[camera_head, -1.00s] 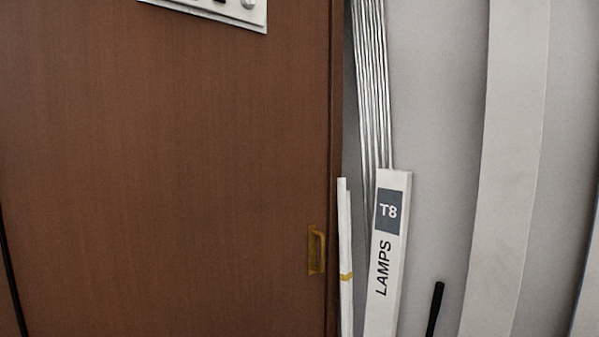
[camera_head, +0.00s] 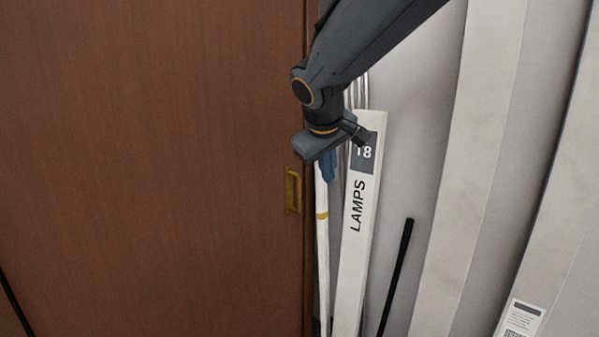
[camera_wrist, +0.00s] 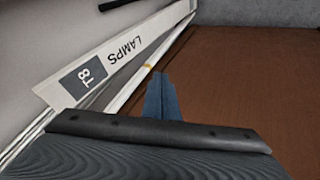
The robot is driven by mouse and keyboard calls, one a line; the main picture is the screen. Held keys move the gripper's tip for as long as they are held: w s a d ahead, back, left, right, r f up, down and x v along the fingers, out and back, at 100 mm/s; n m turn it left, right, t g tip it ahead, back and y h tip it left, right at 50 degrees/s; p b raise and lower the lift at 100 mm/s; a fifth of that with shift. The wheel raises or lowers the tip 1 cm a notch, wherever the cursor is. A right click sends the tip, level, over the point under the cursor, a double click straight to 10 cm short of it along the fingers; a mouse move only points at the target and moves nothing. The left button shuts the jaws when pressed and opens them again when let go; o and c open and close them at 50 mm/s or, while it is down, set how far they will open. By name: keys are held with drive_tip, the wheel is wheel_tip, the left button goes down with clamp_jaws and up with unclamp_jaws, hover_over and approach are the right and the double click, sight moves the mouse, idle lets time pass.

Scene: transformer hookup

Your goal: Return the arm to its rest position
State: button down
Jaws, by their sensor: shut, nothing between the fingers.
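My arm enters the head view from the top, and my gripper (camera_head: 328,166) hangs at its end, pointing down. The blue fingers are together with nothing between them, in front of the narrow white tubes and left of the lamp box. In the wrist view my gripper (camera_wrist: 162,95) also shows shut, its two blue fingers side by side and empty. I cannot tell whether the fingers touch anything behind them.
A brown wooden door (camera_head: 150,170) with a brass handle (camera_head: 293,190) fills the left. A white "T8 LAMPS" box (camera_head: 354,230), narrow white tubes (camera_head: 322,240) and a black rod (camera_head: 396,275) lean at the wall. Pale panels (camera_head: 470,170) stand at the right.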

drive_tip(key=s+d+f+m+g, duration=0.2)
drive_tip(key=s+d+f, duration=0.2)
drive_tip(key=s+f, duration=0.3)
drive_tip(key=s+d+f+m+g+y, duration=0.1)
drive_tip(key=s+d+f, duration=0.3)
drive_tip(key=s+f, duration=0.4)
drive_tip(key=s+d+f+m+g, duration=0.3)
drive_tip(key=s+d+f, duration=0.2)
drive_tip(key=s+f, duration=0.3)
drive_tip(key=shift+s+m+g+y, duration=0.3)
drive_tip(key=shift+s+m, duration=0.1)
drive_tip(key=shift+s, duration=0.65)
drive_tip(key=shift+a, duration=0.15)
